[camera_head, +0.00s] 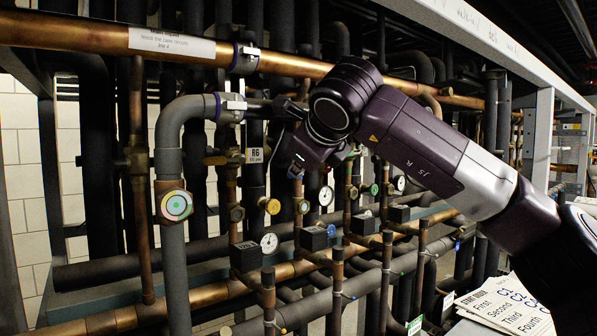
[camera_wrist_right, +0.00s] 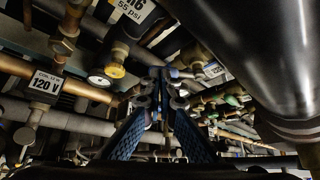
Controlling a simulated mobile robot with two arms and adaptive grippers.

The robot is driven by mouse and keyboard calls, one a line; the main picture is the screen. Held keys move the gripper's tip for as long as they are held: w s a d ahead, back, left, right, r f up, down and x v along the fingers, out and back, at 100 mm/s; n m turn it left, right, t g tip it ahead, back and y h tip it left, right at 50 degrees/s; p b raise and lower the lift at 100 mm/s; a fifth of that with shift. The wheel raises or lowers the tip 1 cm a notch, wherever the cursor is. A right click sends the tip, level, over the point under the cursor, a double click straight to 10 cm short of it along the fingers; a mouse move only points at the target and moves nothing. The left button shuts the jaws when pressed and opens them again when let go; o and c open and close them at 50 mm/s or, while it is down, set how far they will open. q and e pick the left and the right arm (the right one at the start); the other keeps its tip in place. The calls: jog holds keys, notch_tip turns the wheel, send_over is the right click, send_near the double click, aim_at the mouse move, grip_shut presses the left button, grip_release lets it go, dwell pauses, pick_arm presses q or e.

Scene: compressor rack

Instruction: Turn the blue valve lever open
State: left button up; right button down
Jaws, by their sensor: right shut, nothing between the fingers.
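My right arm reaches in from the right in the head view, with its wrist in front of the pipes. The right gripper shows in the wrist view (camera_wrist_right: 160,92), its two blue-padded fingers converging to closed tips with nothing between them. A small blue part (camera_wrist_right: 182,73), possibly the valve lever, lies just beyond and right of the tips; I cannot tell whether they touch. In the head view, a small blue part (camera_head: 296,171) shows just below my wrist; whether it is lever or finger is unclear. My wrist hides part of this area. My left gripper is not in view.
Vertical and horizontal pipes crowd the rack closely. A yellow-rimmed cap (camera_head: 271,205), a white gauge (camera_head: 269,243) and a green-and-white round dial (camera_head: 176,205) stand nearby. A thick copper pipe (camera_head: 90,36) crosses above. Papers (camera_head: 505,308) lie at lower right.

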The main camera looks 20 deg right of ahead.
jog(key=f+b, duration=0.1)
jog(key=b, duration=0.1)
jog(key=d+f+n+h+b, duration=0.1)
jog(key=b, duration=0.2)
jog(key=d+f+n+t+b, duration=0.1)
jog(key=b, duration=0.2)
jog(key=shift+w+h, duration=0.25)
jog(key=shift+h, duration=0.05)
dwell(0.3)
jog(key=shift+w+d+f+b, duration=0.15)
jog(key=shift+d+b, duration=0.25)
jog(key=shift+w+d+f+b, duration=0.1)
jog(key=shift+d+f+b, duration=0.05)
jog(key=shift+d+b, duration=0.2)
dwell(1.3)
jog(key=shift+r, duration=0.1)
